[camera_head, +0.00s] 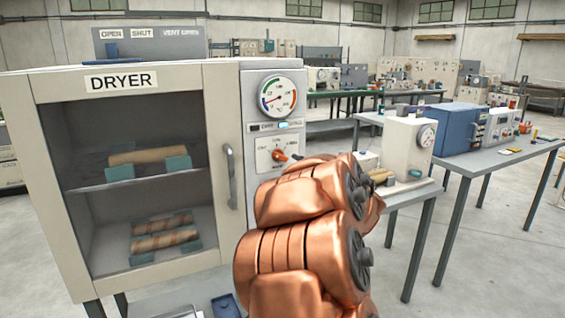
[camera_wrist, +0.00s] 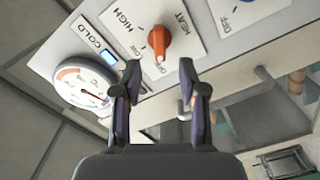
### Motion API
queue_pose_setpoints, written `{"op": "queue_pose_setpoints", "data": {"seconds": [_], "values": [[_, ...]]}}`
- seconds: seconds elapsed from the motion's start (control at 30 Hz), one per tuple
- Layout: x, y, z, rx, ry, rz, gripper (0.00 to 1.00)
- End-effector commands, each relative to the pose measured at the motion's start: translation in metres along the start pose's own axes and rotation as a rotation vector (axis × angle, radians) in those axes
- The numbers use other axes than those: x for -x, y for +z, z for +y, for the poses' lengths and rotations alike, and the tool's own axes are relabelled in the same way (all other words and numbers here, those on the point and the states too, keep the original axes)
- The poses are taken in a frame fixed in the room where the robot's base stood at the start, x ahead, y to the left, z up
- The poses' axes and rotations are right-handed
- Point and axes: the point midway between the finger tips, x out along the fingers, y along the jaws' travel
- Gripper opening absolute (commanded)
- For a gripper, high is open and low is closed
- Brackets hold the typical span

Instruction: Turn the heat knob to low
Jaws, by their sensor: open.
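The orange heat knob (camera_wrist: 159,41) sits on a white plate marked HEAT and HIGH, with smaller words partly legible, one seemingly OFF. In the wrist view its long axis is roughly upright, its lower end towards that small word; I cannot tell its exact setting. The knob also shows on the dryer's right panel in the head view (camera_head: 279,155). My gripper (camera_wrist: 160,72) is open and empty, its two fingers either side of the knob's line and apart from it. In the head view my copper arm hides the gripper.
The dryer (camera_head: 222,100) has a round gauge (camera_head: 282,97) above the knob and a lit display marked COLD (camera_wrist: 109,57). A door handle (camera_head: 230,175) stands out left of the knob panel. Benches with equipment (camera_head: 470,170) stand to the right.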

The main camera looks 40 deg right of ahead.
Motion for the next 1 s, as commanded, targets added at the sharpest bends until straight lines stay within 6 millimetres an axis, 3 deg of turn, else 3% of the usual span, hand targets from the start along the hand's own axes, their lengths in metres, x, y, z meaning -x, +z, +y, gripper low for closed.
{"op": "queue_pose_setpoints", "data": {"seconds": [0.27,0.8,1.0], "values": [[-0.012,-0.002,0.001,0.003,-0.001,0.009,0.42],[-0.073,-0.001,0.0,0.002,-0.001,0.007,0.42],[-0.078,-0.001,0.0,0.001,0.0,0.006,0.42]]}}
